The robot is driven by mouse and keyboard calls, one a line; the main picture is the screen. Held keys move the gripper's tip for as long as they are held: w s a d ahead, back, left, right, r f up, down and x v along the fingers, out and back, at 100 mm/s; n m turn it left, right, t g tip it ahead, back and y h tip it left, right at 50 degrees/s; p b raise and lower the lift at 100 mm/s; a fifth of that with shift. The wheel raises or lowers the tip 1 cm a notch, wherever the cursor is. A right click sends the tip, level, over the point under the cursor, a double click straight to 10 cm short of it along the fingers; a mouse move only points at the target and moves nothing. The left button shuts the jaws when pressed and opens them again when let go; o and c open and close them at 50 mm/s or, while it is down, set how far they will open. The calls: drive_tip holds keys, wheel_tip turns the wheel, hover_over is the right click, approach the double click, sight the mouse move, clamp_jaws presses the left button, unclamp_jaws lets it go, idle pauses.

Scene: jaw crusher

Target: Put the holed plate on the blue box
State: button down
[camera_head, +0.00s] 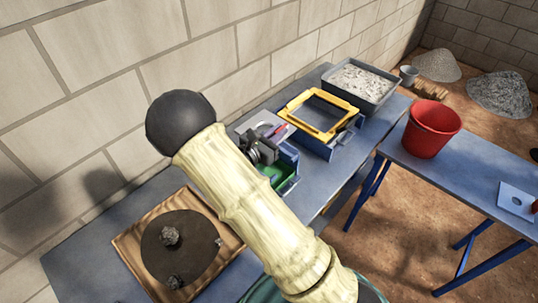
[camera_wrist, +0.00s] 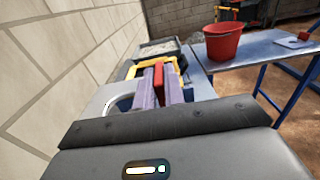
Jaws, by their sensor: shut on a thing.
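A light grey plate (camera_head: 250,118) with a curved cut-out edge, which looks like the holed plate, shows just beyond my wrist; it also shows in the wrist view (camera_wrist: 106,100). My gripper (camera_wrist: 160,85) has its pale purple fingers shut on a red piece (camera_wrist: 158,74), which seems to be this plate's grip. The blue box (camera_head: 291,183) with a green inside lies right beside and below my gripper in the head view.
A yellow frame (camera_head: 300,101) sits on another blue box behind. A grey tray of gravel (camera_head: 387,88) stands at the far end. A dark round pan (camera_head: 180,255) with stones lies on a wooden board.

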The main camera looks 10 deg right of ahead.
drive_tip(key=shift+f+p, duration=0.45)
drive_tip(key=shift+f, duration=2.2)
wheel_tip(320, 180, down, 4)
drive_tip(key=shift+f+p, duration=0.1)
drive_tip(key=shift+p, duration=0.4)
drive_tip(key=shift+f, duration=0.25)
drive_tip(key=shift+f+b, duration=0.35)
drive_tip(key=shift+b, duration=0.15)
drive_tip(key=c, duration=1.5)
unclamp_jaws()
